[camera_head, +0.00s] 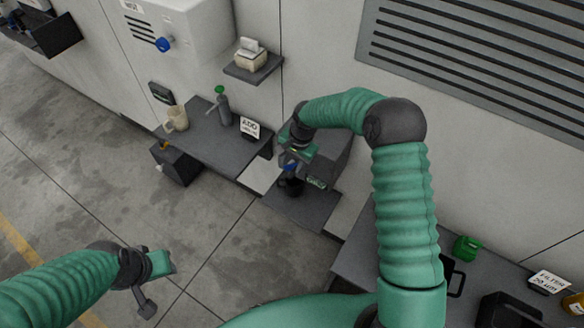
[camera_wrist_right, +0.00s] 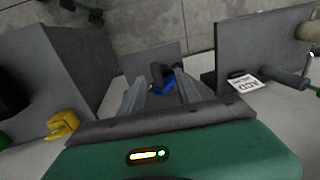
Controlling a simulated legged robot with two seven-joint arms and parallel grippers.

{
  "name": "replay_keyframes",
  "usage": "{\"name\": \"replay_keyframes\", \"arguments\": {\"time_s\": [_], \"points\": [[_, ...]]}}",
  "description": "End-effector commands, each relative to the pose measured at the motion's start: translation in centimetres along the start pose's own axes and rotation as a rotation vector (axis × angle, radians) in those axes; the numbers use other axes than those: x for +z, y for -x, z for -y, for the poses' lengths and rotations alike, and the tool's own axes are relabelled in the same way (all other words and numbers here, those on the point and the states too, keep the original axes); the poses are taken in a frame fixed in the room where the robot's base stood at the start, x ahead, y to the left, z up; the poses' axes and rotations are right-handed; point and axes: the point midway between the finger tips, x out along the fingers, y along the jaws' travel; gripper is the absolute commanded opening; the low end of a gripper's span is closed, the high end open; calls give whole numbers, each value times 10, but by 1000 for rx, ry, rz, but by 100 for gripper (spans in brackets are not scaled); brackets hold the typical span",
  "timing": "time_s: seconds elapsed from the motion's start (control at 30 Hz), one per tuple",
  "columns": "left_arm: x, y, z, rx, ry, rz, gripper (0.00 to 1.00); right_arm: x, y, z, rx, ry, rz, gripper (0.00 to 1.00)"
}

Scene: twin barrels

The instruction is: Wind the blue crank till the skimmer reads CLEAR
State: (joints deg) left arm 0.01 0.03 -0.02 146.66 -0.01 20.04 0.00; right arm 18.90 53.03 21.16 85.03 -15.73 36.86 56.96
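The blue crank (camera_head: 291,167) sits on the grey machine (camera_head: 330,158) against the wall, partly hidden by my right gripper (camera_head: 290,172). In the right wrist view the crank (camera_wrist_right: 164,86) shows blue with a dark knob, between and beyond the fingers of my right gripper (camera_wrist_right: 162,88). Those fingers stand apart, with gaps visible beside the crank; I cannot tell whether either touches it. A small greenish display (camera_head: 316,183) shows on the machine's front, too small to read. My left gripper (camera_head: 146,300) hangs over bare floor at lower left; its finger opening is unclear.
A grey shelf (camera_head: 205,140) left of the machine holds a beige jug (camera_head: 176,119), a spray bottle (camera_head: 223,105) and a sign (camera_head: 250,127). A blue knob (camera_head: 165,44) is on a white wall unit. A green item (camera_head: 466,248) lies on the right bench.

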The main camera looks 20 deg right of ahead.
Motion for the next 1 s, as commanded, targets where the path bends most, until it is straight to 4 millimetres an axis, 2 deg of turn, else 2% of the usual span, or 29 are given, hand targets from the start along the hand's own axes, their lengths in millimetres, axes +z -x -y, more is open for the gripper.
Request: {"name": "replay_keyframes", "arguments": {"time_s": [0.1,0.27,0.4,0.6,0.9,1.0], "points": [[-3,11,0,0,0,0,36,-5,-27,-6,-1,-4,8,40],[-4,16,0,0,0,0,36,-9,-53,-10,-7,-6,8,40],[-4,17,0,0,-1,0,36,-9,-62,-10,-8,-6,7,40],[-4,16,0,0,-1,0,36,-6,-63,-6,-4,-3,3,40],[-4,16,0,0,0,0,36,-5,-62,-6,-4,-2,3,2],[-4,16,0,0,0,0,36,-5,-62,-7,-6,-2,6,0]]}}
